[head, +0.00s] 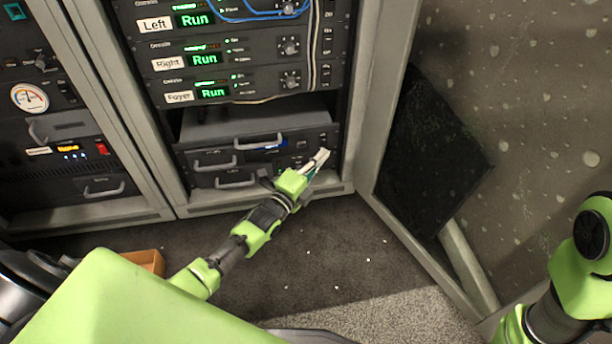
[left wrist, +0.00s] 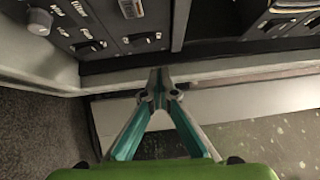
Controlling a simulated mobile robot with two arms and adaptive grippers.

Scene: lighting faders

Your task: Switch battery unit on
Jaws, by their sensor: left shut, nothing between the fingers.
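A dark unit with a small blue display (head: 272,146) and pull handles sits at the bottom of the middle rack; I cannot read a battery label on it. My left gripper (head: 320,158) is shut and empty, in front of the right end of this unit. Its fingers cover part of the panel. In the left wrist view the closed fingertips (left wrist: 158,82) are in front of the rack's pale lower frame. A grey knob (left wrist: 39,21) and small pale switches or labels show at upper left there. Whether the fingertips touch anything cannot be told. My right gripper is out of view.
Above are units labelled Left, Right and Foyer (head: 179,97), each showing green Run. A left rack holds a round meter (head: 30,98) and a red switch (head: 101,148). A black panel (head: 430,150) leans at the right. An orange-brown box (head: 148,260) lies on the floor.

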